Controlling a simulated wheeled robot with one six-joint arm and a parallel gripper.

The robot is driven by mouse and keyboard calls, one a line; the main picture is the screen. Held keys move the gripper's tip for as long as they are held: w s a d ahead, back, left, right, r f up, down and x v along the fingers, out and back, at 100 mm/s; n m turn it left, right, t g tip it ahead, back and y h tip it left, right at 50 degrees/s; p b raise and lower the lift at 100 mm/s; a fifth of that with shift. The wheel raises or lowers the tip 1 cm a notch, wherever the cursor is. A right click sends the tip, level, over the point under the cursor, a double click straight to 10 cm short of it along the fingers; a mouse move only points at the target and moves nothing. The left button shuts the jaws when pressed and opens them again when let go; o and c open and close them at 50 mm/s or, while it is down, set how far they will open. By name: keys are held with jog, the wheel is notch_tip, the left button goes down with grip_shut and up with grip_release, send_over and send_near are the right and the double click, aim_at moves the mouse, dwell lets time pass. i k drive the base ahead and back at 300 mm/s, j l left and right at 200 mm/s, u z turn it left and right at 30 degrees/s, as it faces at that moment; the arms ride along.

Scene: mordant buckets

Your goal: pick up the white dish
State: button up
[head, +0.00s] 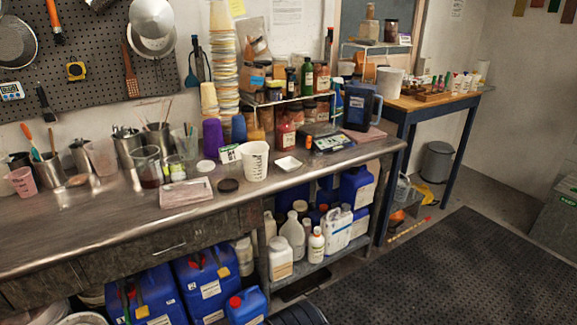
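A small white square dish (288,164) lies on the metal workbench (100,225), close to its front edge. My gripper is not in the head view.
Bottles and a tall cup stack (223,60) crowd the back. Below are blue containers (203,280). A dark floor mat (450,270) leaves free room at right.

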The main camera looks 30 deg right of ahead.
aim_at(290, 163)
jog(key=i+l+z, duration=0.15)
jog(key=i+l, duration=0.2)
jog(key=i+l+z, duration=0.15)
jog(key=i+l, duration=0.15)
jog(key=i, duration=0.2)
jog(key=i+l+z, duration=0.15)
jog(key=i, duration=0.3)
jog(key=i+l+z, duration=0.15)
jog(key=i+l, duration=0.15)
jog(key=i, duration=0.15)
